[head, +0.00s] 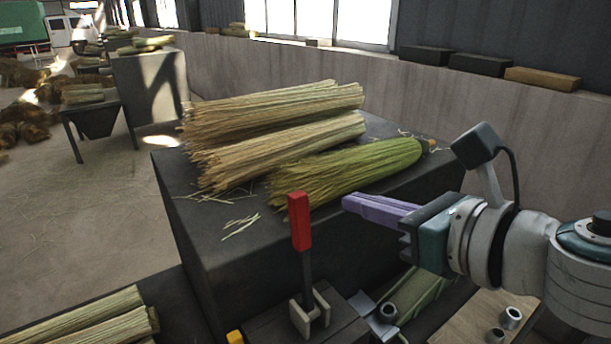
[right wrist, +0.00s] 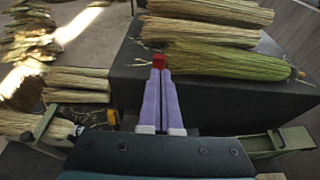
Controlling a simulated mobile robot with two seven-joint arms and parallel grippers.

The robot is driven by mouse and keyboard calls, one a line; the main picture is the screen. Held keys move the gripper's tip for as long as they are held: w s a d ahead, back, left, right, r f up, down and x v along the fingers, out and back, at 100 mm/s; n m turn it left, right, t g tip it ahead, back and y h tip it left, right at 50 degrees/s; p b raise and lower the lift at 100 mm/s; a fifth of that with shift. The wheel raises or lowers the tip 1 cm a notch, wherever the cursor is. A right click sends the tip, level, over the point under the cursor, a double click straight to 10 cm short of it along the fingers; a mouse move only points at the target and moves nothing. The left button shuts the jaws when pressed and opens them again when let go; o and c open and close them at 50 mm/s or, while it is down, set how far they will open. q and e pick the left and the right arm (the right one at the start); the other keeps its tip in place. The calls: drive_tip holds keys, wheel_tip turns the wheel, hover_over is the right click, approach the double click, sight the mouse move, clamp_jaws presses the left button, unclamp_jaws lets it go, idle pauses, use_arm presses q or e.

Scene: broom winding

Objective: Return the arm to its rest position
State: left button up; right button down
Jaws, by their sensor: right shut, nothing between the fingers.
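My right gripper (head: 350,203) reaches in from the right in the head view, its purple fingers shut and empty. It is above the front edge of the dark table block (head: 200,240), just in front of the green broom bundle (head: 345,172). In the right wrist view the purple fingers (right wrist: 160,72) lie together, and the red lever handle (right wrist: 152,62) shows at their tips. In the head view the red handle (head: 299,220) stands upright on a metal lever, left of the fingertips with a gap in the picture. My left gripper is not in view.
Pale straw bundles (head: 270,115) are stacked behind the green one on the block. More straw (head: 90,325) lies at the lower left. Metal cylinders (head: 510,317) stand at the lower right. A concrete wall (head: 420,95) runs behind. The floor at left is partly open.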

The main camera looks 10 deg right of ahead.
drive_tip(key=shift+a, duration=0.1)
drive_tip(key=s+d+f+n+g+h, duration=0.1)
drive_tip(key=s+f+n+g+h, duration=0.15)
drive_tip(key=s+n, duration=0.7)
drive_tip(key=s+d+f+n+g+h, duration=0.15)
drive_tip(key=s+n+g, duration=0.4)
drive_tip(key=n, duration=0.75)
drive_tip(key=s+f+n+g+h, duration=0.1)
drive_tip(key=s+f+n+g, duration=0.15)
drive_tip(key=s+n, duration=0.8)
wheel_tip(320, 180, up, 12)
drive_tip(key=w+p, duration=0.1)
drive_tip(key=p, duration=1.1)
drive_tip(key=shift+r+n, duration=0.2)
drive_tip(key=shift+n, duration=0.2)
drive_tip(key=shift+d, duration=0.1)
